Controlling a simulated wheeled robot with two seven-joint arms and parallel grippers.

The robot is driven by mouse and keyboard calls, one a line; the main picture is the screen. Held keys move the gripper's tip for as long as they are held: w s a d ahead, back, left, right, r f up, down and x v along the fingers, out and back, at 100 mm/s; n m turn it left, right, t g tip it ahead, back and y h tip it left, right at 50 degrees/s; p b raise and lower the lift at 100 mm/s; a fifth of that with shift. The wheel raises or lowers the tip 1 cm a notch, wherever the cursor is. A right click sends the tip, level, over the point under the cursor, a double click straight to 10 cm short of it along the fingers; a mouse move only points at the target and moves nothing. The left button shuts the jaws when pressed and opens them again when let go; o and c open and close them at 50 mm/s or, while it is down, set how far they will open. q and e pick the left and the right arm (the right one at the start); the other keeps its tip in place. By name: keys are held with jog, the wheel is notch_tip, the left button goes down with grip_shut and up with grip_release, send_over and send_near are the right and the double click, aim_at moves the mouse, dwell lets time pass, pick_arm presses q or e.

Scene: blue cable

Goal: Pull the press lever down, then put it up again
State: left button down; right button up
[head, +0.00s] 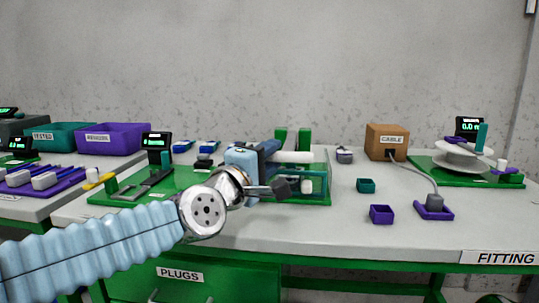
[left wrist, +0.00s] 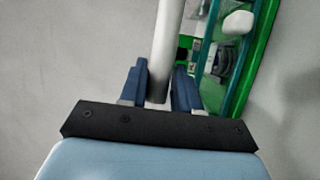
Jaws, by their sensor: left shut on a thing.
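The press stands on a green base (head: 318,199) in the middle of the bench, with green uprights (head: 304,140) at its back. Its pale press lever (head: 299,157) looks roughly level in the head view. My left gripper (head: 274,151) is at the lever's left end, with the fingers partly hidden behind its black plate. In the left wrist view, the blue fingers of this gripper (left wrist: 159,87) are shut on the end of the lever (left wrist: 168,40), one on each side. My own arm hides part of the press base. My right gripper is not in view.
A brown cable box (head: 387,142) and a white reel (head: 463,158) stand to the right. A small black display (head: 157,141) stands left of the press.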

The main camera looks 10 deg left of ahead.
pick_arm(q)
jog(key=shift+n+g, duration=0.3)
jog(key=shift+g, duration=0.1)
jog(key=r+p, duration=0.4)
jog(key=p, duration=0.1)
jog(key=r+p, duration=0.1)
jog(key=p, duration=0.1)
jog(key=shift+w+r+p, duration=0.3)
jog(key=shift+r, duration=0.1)
jog(key=w+r+p, duration=0.4)
jog(key=r+p, duration=0.3)
jog(key=r, duration=0.1)
jog(key=shift+w+y, duration=0.3)
jog(key=shift+y, duration=0.1)
jog(key=shift+r, duration=0.1)
jog(key=c, duration=1)
grip_release()
jog(key=shift+w+f, duration=0.1)
jog(key=shift+f, duration=0.1)
jog(key=shift+o, duration=0.2)
